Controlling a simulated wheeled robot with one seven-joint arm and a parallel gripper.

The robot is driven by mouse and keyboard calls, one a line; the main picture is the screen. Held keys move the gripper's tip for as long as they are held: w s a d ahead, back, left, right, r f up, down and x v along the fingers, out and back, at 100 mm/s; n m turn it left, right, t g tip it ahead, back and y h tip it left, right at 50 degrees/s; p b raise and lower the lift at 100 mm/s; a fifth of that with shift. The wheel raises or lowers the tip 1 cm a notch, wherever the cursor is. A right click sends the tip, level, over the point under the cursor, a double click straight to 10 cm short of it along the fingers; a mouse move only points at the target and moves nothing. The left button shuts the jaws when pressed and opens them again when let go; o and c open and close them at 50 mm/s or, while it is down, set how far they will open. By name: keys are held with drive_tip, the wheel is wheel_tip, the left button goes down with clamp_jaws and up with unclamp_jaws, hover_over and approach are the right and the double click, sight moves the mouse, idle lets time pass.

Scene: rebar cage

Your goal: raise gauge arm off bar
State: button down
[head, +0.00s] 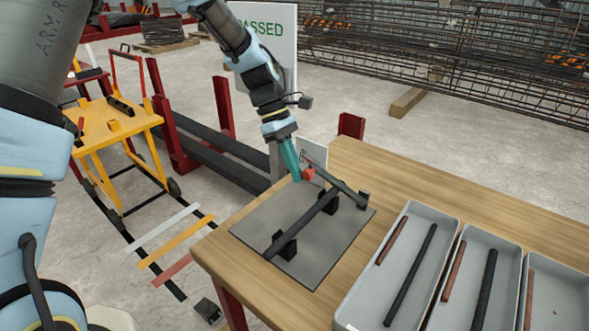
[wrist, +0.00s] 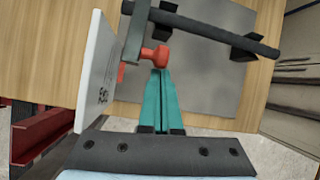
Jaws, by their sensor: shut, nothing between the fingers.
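The grey base plate (head: 325,243) lies on the wooden bench and carries a dark bar (head: 300,222) on two black supports. The dark gauge arm (head: 344,184) slants across near the bar's far end; whether it touches the bar cannot be told. A red knob (head: 308,174) is at its upper-left end, beside a white board (head: 314,151). My gripper (head: 298,177), with teal fingers, is shut and empty, its tips right at the knob. In the wrist view the knob (wrist: 157,56) sits just beyond the fingertips (wrist: 161,74), touching or nearly so. The gauge arm (wrist: 133,38) is partly cut off there.
Grey trays (head: 362,302) with dark and rust-coloured bars stand at the bench's right. A yellow cart (head: 112,125) and a red rack (head: 182,150) with long bars are at left. The white board (wrist: 101,72) stands close left of the fingers in the wrist view.

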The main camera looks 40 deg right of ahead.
drive_tip(key=shift+s+r+t+p, duration=0.15)
drive_tip(key=shift+r+t+p, duration=0.25)
drive_tip(key=shift+r, duration=0.1)
drive_tip(key=shift+r, duration=0.1)
